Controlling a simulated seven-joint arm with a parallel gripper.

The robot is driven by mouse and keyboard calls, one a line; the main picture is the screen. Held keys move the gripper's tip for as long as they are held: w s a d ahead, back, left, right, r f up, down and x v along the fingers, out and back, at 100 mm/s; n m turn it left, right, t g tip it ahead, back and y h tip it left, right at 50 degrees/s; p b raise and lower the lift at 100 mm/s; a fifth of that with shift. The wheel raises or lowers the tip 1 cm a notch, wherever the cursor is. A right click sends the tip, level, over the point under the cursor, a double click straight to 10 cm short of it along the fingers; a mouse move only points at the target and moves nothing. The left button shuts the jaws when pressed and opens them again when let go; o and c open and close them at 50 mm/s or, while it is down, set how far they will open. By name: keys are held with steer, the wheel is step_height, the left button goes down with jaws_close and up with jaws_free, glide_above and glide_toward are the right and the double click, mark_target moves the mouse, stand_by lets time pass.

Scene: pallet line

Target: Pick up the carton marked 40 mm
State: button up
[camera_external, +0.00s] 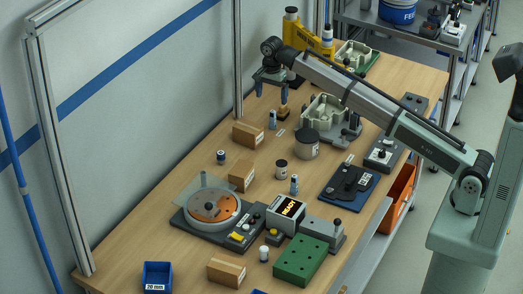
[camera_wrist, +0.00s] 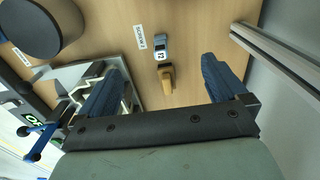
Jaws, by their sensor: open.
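Three brown cartons are on the wooden table in the external view. One carton (camera_external: 248,135) lies toward the back left, another carton (camera_external: 241,176) lies nearer the middle, and a third carton (camera_external: 226,271) lies at the front. Their markings are too small to read, so I cannot tell which is marked 40 mm. My gripper (camera_external: 271,92) is open and empty above the back of the table, up and right of the back-left carton. In the wrist view, its blue fingers (camera_wrist: 162,70) stand wide apart with no carton in sight.
Below my gripper are a wooden-handled tool (camera_wrist: 166,76) and a small grey-blue item (camera_wrist: 160,47). A dark-topped canister (camera_external: 306,145) and a pale fixture (camera_external: 325,110) stand to the right. A turntable (camera_external: 212,208) and green block (camera_external: 301,260) fill the front. A blue bin (camera_external: 157,275) reads 20 mm.

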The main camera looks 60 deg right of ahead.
steer(key=n, duration=0.2)
glide_toward(249, 126)
steer(key=s+a, duration=0.1)
steer(key=s, duration=0.6)
steer(key=w+f+n+t, duration=0.1)
steer(key=w+f+n, duration=0.1)
steer(key=n, duration=0.3)
steer(key=w+f+n+t, duration=0.2)
steer(key=f+n, duration=0.1)
steer(key=n, duration=0.2)
steer(key=w+f+n+t, duration=0.1)
steer(key=w+f+n, duration=0.1)
steer(key=n, duration=0.3)
steer(key=shift+w+f+t, duration=0.1)
steer(key=shift+f+t, duration=0.05)
steer(key=shift+t, duration=0.15)
steer(key=shift+d+x, duration=0.25)
steer(key=shift+x, duration=0.95)
steer(key=shift+d+x, duration=0.2)
steer(key=shift+x, duration=0.95)
steer(key=shift+f, duration=0.5)
steer(key=shift+f, duration=0.2)
steer(key=shift+c, duration=0.4)
steer(key=c, duration=1.4)
